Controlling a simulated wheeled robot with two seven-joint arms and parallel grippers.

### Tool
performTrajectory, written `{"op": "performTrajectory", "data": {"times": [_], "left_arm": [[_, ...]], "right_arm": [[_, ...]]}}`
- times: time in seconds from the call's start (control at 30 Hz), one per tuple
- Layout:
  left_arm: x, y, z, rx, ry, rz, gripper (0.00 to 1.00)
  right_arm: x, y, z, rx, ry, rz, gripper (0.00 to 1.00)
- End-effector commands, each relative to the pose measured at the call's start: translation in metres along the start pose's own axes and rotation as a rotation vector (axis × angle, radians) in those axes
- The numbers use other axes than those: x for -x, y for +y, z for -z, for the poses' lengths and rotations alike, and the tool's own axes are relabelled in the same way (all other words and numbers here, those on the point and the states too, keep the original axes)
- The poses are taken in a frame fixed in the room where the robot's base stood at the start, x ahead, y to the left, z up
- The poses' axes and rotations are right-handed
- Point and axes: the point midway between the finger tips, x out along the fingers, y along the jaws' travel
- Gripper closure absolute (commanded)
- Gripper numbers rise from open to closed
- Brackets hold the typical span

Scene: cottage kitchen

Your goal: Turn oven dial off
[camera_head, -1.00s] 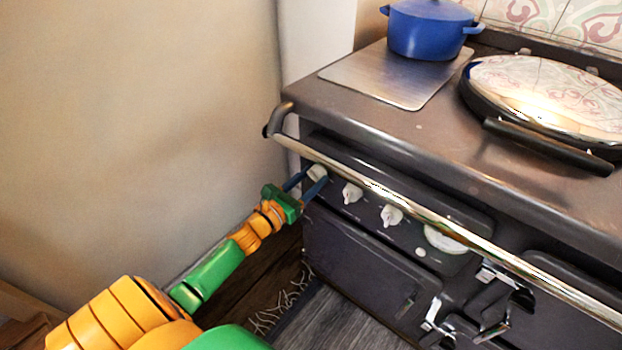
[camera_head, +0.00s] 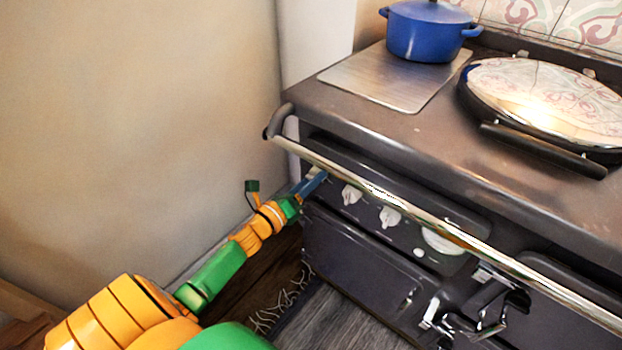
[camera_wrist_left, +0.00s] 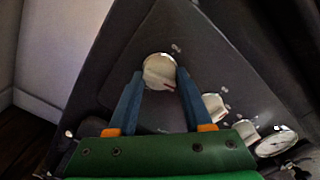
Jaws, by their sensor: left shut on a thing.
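The oven dial is the leftmost white knob on the dark range's front panel. In the left wrist view the dial (camera_wrist_left: 159,71) sits between my left gripper's blue fingertips (camera_wrist_left: 159,82), and a small red mark shows on its lower right part. In the head view my left gripper (camera_head: 314,180) is at the left end of the panel, under the chrome rail, and its fingers hide most of the dial. The gripper is shut on the dial. My right gripper is not in view.
The chrome rail (camera_head: 400,207) runs just above the knobs. Two more white knobs, the middle one (camera_head: 351,194) and another (camera_head: 390,216), and a round gauge (camera_head: 443,241) are to the right. A blue pot (camera_head: 425,35) stands on the range top. A wall is at left.

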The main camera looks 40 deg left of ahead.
Motion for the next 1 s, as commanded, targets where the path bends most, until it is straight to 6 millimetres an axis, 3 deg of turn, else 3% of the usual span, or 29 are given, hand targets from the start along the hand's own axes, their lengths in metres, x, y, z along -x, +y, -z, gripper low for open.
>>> {"op": "performTrajectory", "data": {"times": [1.0], "left_arm": [[0.0,-0.002,-0.002,0.956,0.001,-0.002,1.0]], "right_arm": [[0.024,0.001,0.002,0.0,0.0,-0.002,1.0]]}}
